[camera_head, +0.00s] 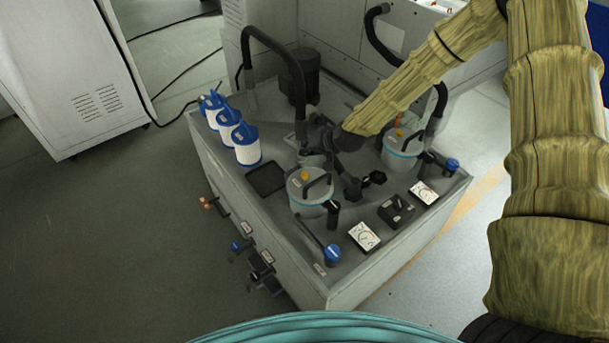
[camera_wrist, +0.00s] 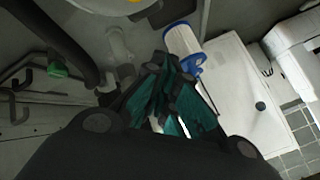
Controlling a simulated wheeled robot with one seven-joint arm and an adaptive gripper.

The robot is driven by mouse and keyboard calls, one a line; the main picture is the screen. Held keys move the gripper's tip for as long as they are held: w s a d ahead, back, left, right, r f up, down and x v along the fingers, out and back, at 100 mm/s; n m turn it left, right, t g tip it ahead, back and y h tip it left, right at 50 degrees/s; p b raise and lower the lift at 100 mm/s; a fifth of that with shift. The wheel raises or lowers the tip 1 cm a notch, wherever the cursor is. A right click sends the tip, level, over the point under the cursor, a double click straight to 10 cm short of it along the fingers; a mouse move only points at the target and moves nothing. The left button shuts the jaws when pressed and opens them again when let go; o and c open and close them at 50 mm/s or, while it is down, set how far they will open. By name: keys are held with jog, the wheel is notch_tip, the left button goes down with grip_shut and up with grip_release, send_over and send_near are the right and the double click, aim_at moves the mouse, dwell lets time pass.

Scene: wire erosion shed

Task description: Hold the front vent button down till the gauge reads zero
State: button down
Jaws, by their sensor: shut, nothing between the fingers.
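The front canister (camera_head: 309,195) is pale with a blue band, a black handle and a yellow-orange button (camera_head: 304,176) on its lid. I take this for the front vent button. A white dial gauge (camera_head: 364,236) lies to its lower right; its needle is too small to read. My gripper (camera_head: 308,144) is shut and empty above the bench, behind the front canister and apart from the button. In the wrist view its dark fingers with teal pads (camera_wrist: 169,82) are together. A yellow spot (camera_wrist: 134,2) at the top edge there may be a canister button.
A second canister (camera_head: 400,152) and second gauge (camera_head: 424,193) stand to the right. Blue-capped white filters (camera_head: 246,148) line the left edge; one also shows in the wrist view (camera_wrist: 184,43). Black hoses arch behind.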

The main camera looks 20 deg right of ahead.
jog(key=shift+s+d+f+b, duration=0.1)
jog(key=shift+s+f+b, duration=0.4)
jog(key=shift+f, duration=0.2)
jog(key=b, duration=0.2)
send_over(305, 176)
jog(key=w+d, duration=0.1)
jog(key=w, duration=0.1)
notch_tip(305, 176, down, 4)
jog(key=shift+s+d+f, duration=0.1)
jog(key=shift+d+f, duration=0.05)
jog(key=shift+s+f+b, duration=0.2)
jog(key=shift+f+b, duration=0.05)
jog(key=shift+b, duration=0.25)
jog(key=shift+f, duration=0.1)
jog(key=shift+w, duration=0.1)
jog(key=shift+f, duration=0.1)
jog(key=shift+f+b, duration=0.35)
jog(key=shift+b, duration=0.05)
jog(key=shift+f+b, duration=0.4)
jog(key=shift+f, duration=0.1)
dwell(1.6)
